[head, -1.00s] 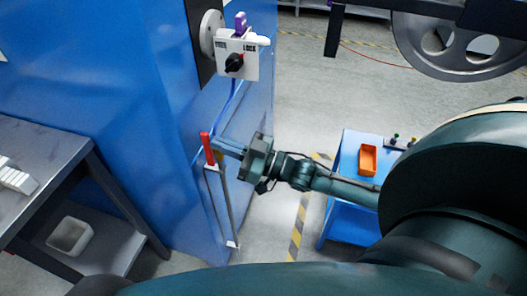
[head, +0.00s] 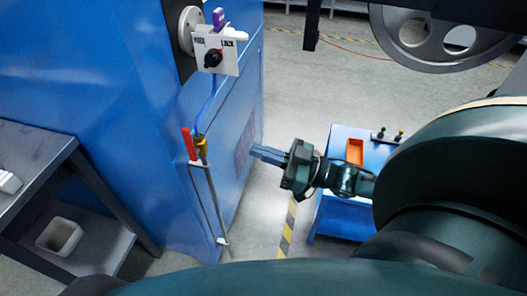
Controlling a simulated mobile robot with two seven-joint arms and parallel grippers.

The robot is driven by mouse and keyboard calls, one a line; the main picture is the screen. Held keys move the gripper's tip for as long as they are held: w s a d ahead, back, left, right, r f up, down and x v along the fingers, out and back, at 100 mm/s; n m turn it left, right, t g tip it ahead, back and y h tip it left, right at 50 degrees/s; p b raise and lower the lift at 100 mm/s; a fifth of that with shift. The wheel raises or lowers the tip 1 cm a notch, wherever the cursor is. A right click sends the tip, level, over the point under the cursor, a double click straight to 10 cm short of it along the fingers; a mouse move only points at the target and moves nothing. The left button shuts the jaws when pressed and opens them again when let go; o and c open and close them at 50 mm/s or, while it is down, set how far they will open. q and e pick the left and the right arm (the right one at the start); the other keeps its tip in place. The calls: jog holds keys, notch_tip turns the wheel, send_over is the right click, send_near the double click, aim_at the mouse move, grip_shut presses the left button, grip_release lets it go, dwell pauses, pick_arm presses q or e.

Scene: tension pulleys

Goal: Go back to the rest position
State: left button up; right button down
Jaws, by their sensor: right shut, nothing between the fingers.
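My right gripper (head: 257,153) is shut and empty in the middle of the head view. It points left toward the blue cabinet (head: 130,110), and its tips are apart from the red lever handle (head: 189,145). The handle is on a brass valve (head: 202,146) at the top of a thin metal stand, below a blue hose. Above it is a white switch box (head: 216,50) with a black knob and a purple part on top. My left gripper is not in view.
A blue cart (head: 333,219) with an orange bin (head: 355,151) stands right of the gripper, close to my right arm. A dark metal table (head: 40,150) with a white container (head: 59,236) on its lower shelf is at left. A large pulley wheel (head: 432,38) hangs at upper right. Grey floor lies between.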

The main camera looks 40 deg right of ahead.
dwell(0.5)
jog(key=s+a+f+m+g+h+p, duration=0.1)
jog(key=s+a+f+m+g+h, duration=0.1)
jog(key=s+a+f+h, duration=0.2)
jog(key=s+a+f+m+g+h+p, duration=0.1)
jog(key=s+a+f+m+g+h, duration=0.2)
jog(key=f, duration=0.7)
jog(key=s+a+h, duration=0.2)
jog(key=a+h, duration=0.1)
jog(key=a, duration=0.1)
jog(key=shift+s, duration=0.15)
